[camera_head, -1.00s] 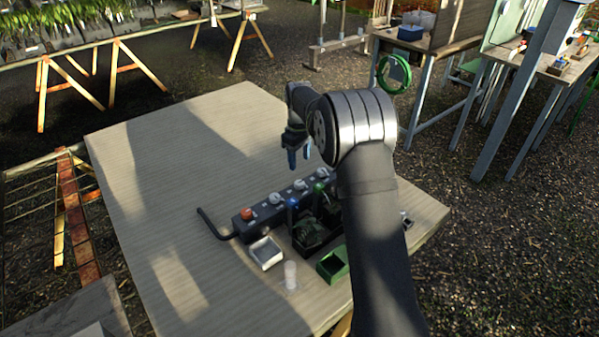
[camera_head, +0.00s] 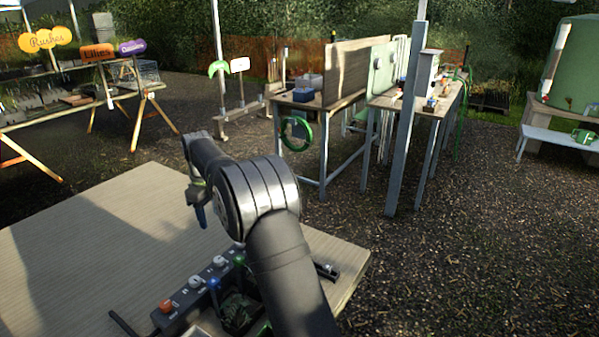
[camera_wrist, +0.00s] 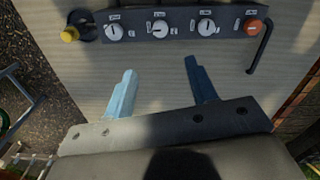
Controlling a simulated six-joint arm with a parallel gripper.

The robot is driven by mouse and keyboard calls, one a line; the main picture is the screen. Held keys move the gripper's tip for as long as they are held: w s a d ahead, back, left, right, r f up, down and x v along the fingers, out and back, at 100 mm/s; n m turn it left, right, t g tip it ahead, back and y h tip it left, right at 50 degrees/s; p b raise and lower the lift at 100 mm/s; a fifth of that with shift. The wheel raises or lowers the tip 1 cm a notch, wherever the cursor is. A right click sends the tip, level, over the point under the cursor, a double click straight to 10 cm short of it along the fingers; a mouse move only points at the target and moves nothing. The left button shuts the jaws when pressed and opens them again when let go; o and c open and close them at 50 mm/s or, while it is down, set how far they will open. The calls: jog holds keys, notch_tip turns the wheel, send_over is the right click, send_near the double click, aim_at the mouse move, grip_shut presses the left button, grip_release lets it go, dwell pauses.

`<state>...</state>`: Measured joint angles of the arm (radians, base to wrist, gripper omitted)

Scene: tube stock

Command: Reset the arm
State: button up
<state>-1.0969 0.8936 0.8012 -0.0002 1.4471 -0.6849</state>
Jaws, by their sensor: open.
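My gripper (camera_head: 200,216) hangs above the wooden table (camera_head: 90,240) in the head view, behind the dark control panel (camera_head: 176,308). In the wrist view my gripper (camera_wrist: 158,84) shows two bluish fingers spread wide apart, with only bare tabletop between them. It is open and holds nothing. The control panel (camera_wrist: 182,27) lies beyond the fingertips, with several white dials and an orange-red button (camera_wrist: 254,25). My arm hides part of the table's right side in the head view.
Blue (camera_head: 214,282) and green (camera_head: 239,260) topped items stand by the panel, beside a dark planted container (camera_head: 238,312). A black bent rod (camera_wrist: 262,48) lies at the panel's end. A yellow-capped part (camera_wrist: 70,34) sits at the other end. The table's left side is clear.

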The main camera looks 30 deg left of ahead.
aim_at(218, 259)
notch_tip(218, 259, down, 17)
jog(key=shift+r, duration=0.1)
dwell(0.3)
jog(key=m, duration=0.8)
jog(key=shift+m, duration=0.4)
jog(key=m, duration=0.3)
jog(key=shift+m, duration=0.4)
jog(key=m, duration=0.4)
dwell(1.8)
dwell(0.4)
